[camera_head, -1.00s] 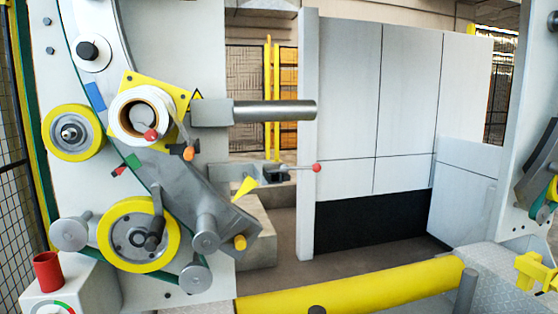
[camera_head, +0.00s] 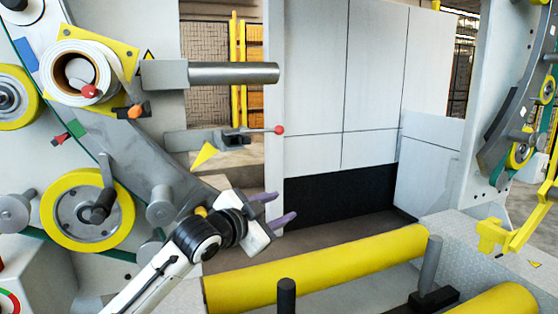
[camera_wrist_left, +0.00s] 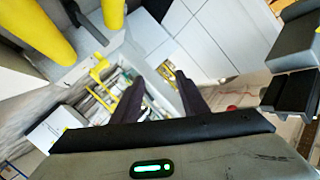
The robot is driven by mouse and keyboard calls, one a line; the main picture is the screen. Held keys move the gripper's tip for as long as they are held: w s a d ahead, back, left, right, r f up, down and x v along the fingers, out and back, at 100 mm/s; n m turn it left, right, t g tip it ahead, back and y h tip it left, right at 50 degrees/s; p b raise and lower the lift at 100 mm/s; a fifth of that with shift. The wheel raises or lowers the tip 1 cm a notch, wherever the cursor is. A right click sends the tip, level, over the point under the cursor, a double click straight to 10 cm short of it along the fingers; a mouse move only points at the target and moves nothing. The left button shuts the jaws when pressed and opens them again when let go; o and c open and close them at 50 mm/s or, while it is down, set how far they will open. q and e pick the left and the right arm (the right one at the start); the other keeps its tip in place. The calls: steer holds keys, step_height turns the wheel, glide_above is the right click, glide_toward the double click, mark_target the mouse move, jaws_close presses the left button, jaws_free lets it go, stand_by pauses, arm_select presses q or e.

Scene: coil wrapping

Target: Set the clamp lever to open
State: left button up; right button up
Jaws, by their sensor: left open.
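The clamp lever (camera_head: 262,130) is a thin rod with a red ball tip. It reaches right from a black clamp block (camera_head: 234,141) on a grey bar. My left gripper (camera_head: 274,209) is open and empty, with purple fingers pointing right. It is below the lever in the head view and apart from it. In the left wrist view its two dark fingers (camera_wrist_left: 160,80) are spread. A red ball (camera_wrist_left: 232,108) shows partly there, right of the fingers, near a black block (camera_wrist_left: 289,92). My right gripper is not in view.
A grey shaft (camera_head: 235,73) sticks out above the lever. A white roll (camera_head: 58,75) with another red-tipped lever (camera_head: 89,91) and a yellow wheel (camera_head: 88,210) are at left. A yellow roller (camera_head: 320,270) lies in front. White panels stand behind.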

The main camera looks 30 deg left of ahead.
arm_select(q)
steer(key=t+y+b, duration=0.1)
steer(key=t, duration=0.1)
glide_toward(276, 130)
steer(key=w, duration=0.1)
steer(key=shift+m, duration=0.5)
steer(key=w, duration=0.5)
steer(key=w+p, duration=0.1)
steer(key=w, duration=0.4)
steer(key=shift+w+d+f, duration=0.15)
steer(key=shift+d, duration=0.05)
